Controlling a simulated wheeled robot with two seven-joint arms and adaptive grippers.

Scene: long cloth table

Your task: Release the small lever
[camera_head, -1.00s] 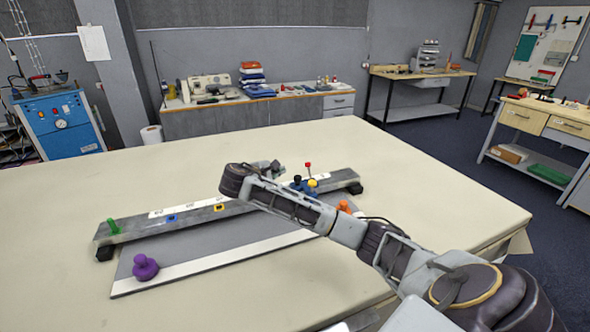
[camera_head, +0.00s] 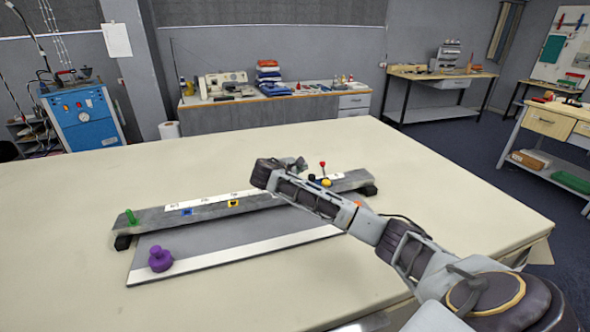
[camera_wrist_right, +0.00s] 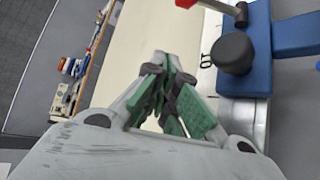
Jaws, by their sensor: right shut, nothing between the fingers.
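A long grey metal bar (camera_head: 215,209) with coloured parts lies slanted across the cloth table. A lever with a red knob (camera_head: 323,164) stands up near its right end, beside a yellow knob (camera_head: 326,183). In the right wrist view the red knob (camera_wrist_right: 187,3) is at the top edge, and a black knob (camera_wrist_right: 232,52) sits over a blue block (camera_wrist_right: 262,50). I cannot tell which is the small lever. My right gripper (camera_head: 297,162), with green-padded fingers (camera_wrist_right: 163,62) in its wrist view, is shut and empty, left of these knobs and apart from them. My left gripper is out of view.
A green peg (camera_head: 130,217) stands at the bar's left end. An orange part (camera_head: 358,204) is partly hidden by my right arm. The table (camera_head: 90,195) is clear around the bar.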

